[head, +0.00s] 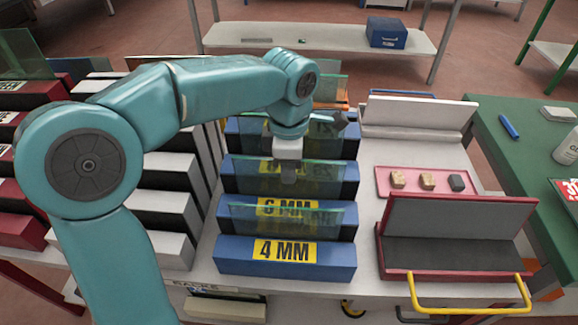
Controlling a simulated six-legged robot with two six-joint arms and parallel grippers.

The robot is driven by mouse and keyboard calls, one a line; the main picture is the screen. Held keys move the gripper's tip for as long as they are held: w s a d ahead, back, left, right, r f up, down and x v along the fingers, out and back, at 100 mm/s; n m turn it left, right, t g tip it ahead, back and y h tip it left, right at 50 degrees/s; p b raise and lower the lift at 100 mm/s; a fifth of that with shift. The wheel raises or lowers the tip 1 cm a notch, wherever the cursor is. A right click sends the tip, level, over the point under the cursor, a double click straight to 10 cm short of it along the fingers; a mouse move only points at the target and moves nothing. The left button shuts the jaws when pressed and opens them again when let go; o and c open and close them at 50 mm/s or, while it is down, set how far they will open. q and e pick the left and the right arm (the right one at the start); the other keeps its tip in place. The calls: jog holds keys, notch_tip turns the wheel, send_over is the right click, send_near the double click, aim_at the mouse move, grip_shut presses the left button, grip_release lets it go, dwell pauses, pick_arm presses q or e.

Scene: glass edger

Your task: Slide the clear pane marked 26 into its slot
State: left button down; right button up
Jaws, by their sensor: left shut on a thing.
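My left gripper (288,172) points down over the blue slotted rack, shut on the top edge of a clear greenish pane (248,178). The pane stands upright in front of a blue block with a partly covered yellow label. I cannot read a 26 on it, and cannot tell whether its lower edge sits in a slot. Another clear pane (240,214) stands nearer, before the 6 MM label (287,208). The front blue block (232,254) reads 4 MM. More panes stand behind, partly hidden by my left arm. My right gripper is not in view.
Right of the rack, a red-framed grey holder (455,218) stands open on the white table. Behind it are a pink tray (460,185) with small blocks and a white holder (418,113). White and dark red racks stand left. A green table (525,150) is at right.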

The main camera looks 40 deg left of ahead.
pick_arm(q)
jog(key=shift+f, duration=0.15)
jog(key=c, duration=1.1)
grip_release()
notch_tip(320, 180, up, 16)
jog(key=p, duration=0.4)
jog(key=shift+s+r, duration=0.15)
jog(key=shift+r, duration=0.05)
jog(key=shift+s+d, duration=0.1)
